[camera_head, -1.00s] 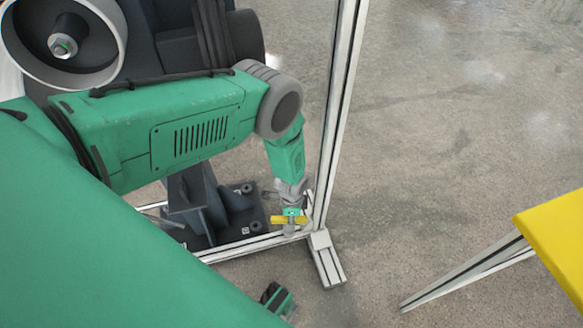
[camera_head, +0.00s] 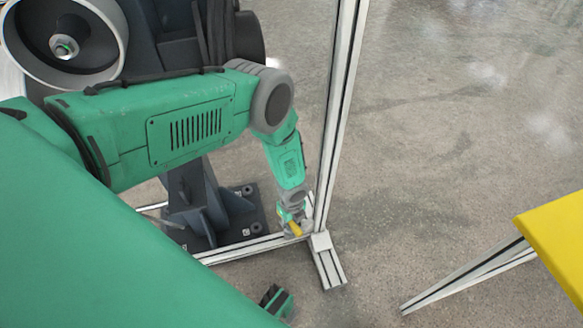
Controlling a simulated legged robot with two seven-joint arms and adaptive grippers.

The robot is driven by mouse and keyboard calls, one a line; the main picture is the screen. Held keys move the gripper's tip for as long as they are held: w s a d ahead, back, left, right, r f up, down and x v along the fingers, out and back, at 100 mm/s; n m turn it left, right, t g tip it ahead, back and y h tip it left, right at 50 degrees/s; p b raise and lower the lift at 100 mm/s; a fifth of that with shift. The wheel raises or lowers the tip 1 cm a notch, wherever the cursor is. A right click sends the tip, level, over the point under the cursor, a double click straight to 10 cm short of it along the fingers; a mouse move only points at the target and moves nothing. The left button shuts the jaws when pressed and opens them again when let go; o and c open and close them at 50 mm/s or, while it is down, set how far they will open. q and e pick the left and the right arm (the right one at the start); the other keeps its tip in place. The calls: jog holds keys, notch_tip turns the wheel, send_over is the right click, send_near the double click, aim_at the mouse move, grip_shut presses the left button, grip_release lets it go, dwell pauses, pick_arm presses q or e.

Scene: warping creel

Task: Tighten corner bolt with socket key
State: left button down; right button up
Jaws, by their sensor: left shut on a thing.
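My left gripper (camera_head: 292,222) is at the end of the green arm, low down at the frame's bottom corner. It is shut on the socket key (camera_head: 295,229), of which a short yellow part shows. The corner of the aluminium frame (camera_head: 321,241), where upright and floor rails meet, is right beside the gripper. The corner bolt is hidden behind the gripper and key, and I cannot tell whether the key sits on it.
The aluminium upright (camera_head: 340,110) stands just right of my left arm. A dark machine base (camera_head: 215,215) is bolted to the floor on the left. A yellow surface (camera_head: 560,245) with a rail beneath it is at the right. The floor between is clear.

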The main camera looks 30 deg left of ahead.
pick_arm(q)
jog(key=shift+r, duration=0.1)
jog(key=shift+r+p, duration=1.15)
jog(key=shift+r, duration=0.5)
notch_tip(320, 180, up, 7)
jog(key=p, duration=0.5)
